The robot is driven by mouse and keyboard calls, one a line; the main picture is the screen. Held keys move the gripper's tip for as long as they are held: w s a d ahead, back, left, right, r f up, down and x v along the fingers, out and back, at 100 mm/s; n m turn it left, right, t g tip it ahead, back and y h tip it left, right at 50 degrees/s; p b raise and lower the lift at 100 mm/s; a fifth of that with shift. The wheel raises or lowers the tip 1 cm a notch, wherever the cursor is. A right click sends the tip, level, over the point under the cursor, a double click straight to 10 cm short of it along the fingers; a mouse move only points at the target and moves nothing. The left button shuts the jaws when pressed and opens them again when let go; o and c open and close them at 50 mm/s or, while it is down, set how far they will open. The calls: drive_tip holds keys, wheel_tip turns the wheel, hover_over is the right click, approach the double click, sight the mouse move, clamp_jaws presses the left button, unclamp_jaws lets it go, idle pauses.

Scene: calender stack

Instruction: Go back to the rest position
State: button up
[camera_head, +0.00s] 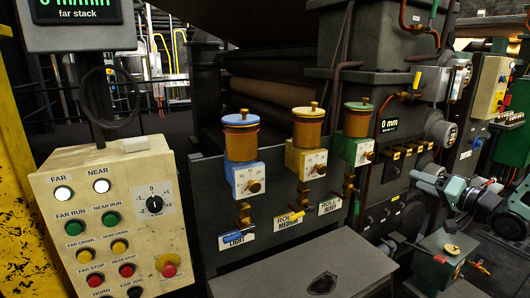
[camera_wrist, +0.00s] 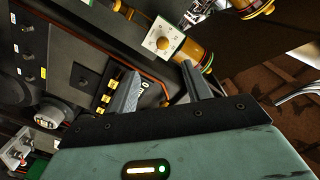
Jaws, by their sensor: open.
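My gripper (camera_wrist: 158,82) shows in the wrist view with its two grey fingers spread apart and nothing between them. Beyond the fingers are a dark machine panel and the green-edged dial block (camera_wrist: 163,43) of an oiler, with its amber cup (camera_wrist: 194,54) beside it. In the head view my arm comes in from the right edge, and my gripper (camera_head: 422,181) points left toward the dark machine housing. Whether the fingers touch anything there cannot be told.
A cream control box (camera_head: 105,215) with several buttons stands at the left. Oilers with a blue lid (camera_head: 242,119), yellow lid (camera_head: 309,111) and green lid (camera_head: 359,106) line the machine. A green box (camera_head: 445,250) sits below my arm. A yellow post (camera_head: 20,180) borders the left edge.

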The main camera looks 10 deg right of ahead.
drive_tip(key=w+a+n+g+h, duration=0.2)
drive_tip(key=w+a+n+g, duration=0.15)
drive_tip(key=a, duration=1.05)
drive_tip(key=s+a+f+n+g+h, duration=0.1)
drive_tip(key=s+a+g, duration=0.1)
drive_tip(key=s+a, duration=0.35)
drive_tip(key=s+a+f+n+g, duration=0.1)
drive_tip(key=s+a+n+g, duration=0.15)
drive_tip(key=a, duration=0.55)
drive_tip(key=s+a+n+g+h, duration=0.1)
drive_tip(key=s+a+g, duration=0.3)
drive_tip(key=s, duration=1)
drive_tip(key=s+a+n+g+h, duration=0.1)
drive_tip(key=s+a+n+g, duration=0.3)
drive_tip(key=s, duration=1)
drive_tip(key=shift+s+a+g, duration=0.3)
drive_tip(key=shift+s+a, duration=0.05)
drive_tip(key=shift+a, duration=0.35)
